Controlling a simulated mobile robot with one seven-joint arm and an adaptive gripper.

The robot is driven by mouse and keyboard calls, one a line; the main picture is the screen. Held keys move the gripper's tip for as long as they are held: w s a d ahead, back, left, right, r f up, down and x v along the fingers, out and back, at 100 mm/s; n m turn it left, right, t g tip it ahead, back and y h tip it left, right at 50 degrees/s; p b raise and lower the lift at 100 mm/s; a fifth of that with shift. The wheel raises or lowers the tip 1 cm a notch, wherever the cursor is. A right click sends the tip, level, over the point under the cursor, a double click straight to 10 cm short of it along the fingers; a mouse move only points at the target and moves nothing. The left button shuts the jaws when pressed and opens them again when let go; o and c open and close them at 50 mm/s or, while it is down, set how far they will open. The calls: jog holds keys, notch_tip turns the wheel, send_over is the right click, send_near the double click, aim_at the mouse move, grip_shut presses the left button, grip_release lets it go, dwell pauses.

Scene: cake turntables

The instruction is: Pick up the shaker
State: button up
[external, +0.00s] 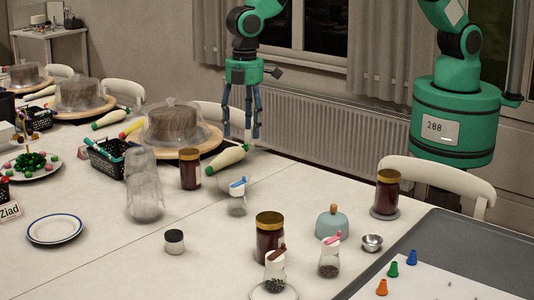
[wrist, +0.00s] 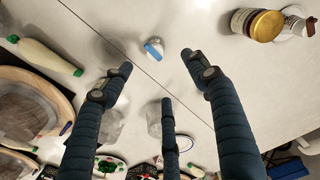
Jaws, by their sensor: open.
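A small clear shaker with a blue top (external: 237,197) stands upright on the white table. In the wrist view it (wrist: 153,48) lies beyond and between my spread fingertips. Two similar glass shakers stand nearer the front: one with a pink top (external: 330,262) and one with a brown top (external: 275,272) on a small round coaster. Which one the task means cannot be told. My three-fingered gripper (external: 242,134) is open and empty, pointing down above the table's far side. It also fills the wrist view (wrist: 158,76), touching nothing.
Dark jars with gold lids stand at the front (external: 270,235), behind (external: 189,170) and at right (external: 387,192).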

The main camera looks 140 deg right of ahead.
send_over(238, 183)
notch_tip(238, 183, down, 4)
jog(key=f, duration=0.1)
jog(key=shift+w+a+r, duration=0.1)
jog(key=shift+w+r, duration=0.05)
jog(key=shift+r, duration=0.1)
jog(key=shift+f, duration=4.25)
jog(key=shift+f, duration=2.6)
grip_shut()
